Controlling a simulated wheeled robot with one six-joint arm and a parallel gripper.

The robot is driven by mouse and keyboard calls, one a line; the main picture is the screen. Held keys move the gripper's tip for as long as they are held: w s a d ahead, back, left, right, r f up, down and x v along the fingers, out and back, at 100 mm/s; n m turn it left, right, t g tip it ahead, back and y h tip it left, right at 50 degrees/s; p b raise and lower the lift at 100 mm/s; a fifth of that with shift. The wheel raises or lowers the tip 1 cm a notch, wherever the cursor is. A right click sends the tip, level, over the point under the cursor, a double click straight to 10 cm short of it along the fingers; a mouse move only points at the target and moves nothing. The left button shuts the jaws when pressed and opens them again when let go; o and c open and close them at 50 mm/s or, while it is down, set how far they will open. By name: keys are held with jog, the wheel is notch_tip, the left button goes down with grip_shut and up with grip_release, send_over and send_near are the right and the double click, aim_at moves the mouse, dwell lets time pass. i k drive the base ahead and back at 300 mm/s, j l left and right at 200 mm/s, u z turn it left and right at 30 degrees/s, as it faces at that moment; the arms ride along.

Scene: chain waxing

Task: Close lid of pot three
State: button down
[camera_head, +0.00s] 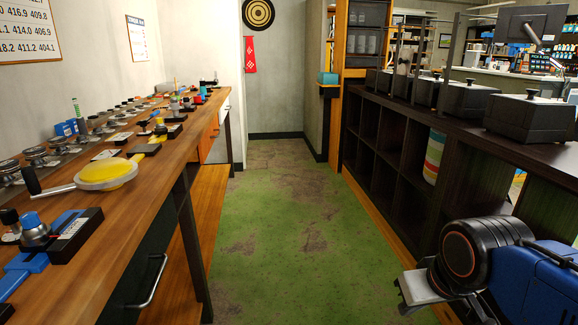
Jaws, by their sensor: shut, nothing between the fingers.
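A row of black box-shaped pots stands along the dark counter on the right. The nearest pot (530,118) has a lid with a small knob on top, and the lid looks down. The second pot (470,100) behind it also shows a knob on top. Farther pots (427,92) overlap one another and sit partly behind upright bars, so I cannot tell how their lids lie. No label shows which one is pot three. My blue and black arm is folded at the lower right, in front of the counter. I cannot make out my gripper's fingers.
The dark shelf unit (385,140) has open cubbies under the pots. A wooden workbench (185,135) on the left bears tools and a round yellow-topped object (105,172). The green floor (290,225) between them is clear.

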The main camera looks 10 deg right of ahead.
aim_at(406, 55)
jog(key=i+z, duration=0.15)
jog(key=i, duration=0.4)
jog(key=i+j+z, duration=0.15)
jog(key=i, duration=0.4)
jog(key=i+z, duration=0.15)
jog(key=i, duration=0.4)
jog(key=i+j+z, duration=0.1)
jog(key=i+z, duration=0.15)
jog(key=i, duration=0.15)
jog(key=i+j+z, duration=0.15)
jog(key=i+z, duration=0.15)
jog(key=i, duration=0.15)
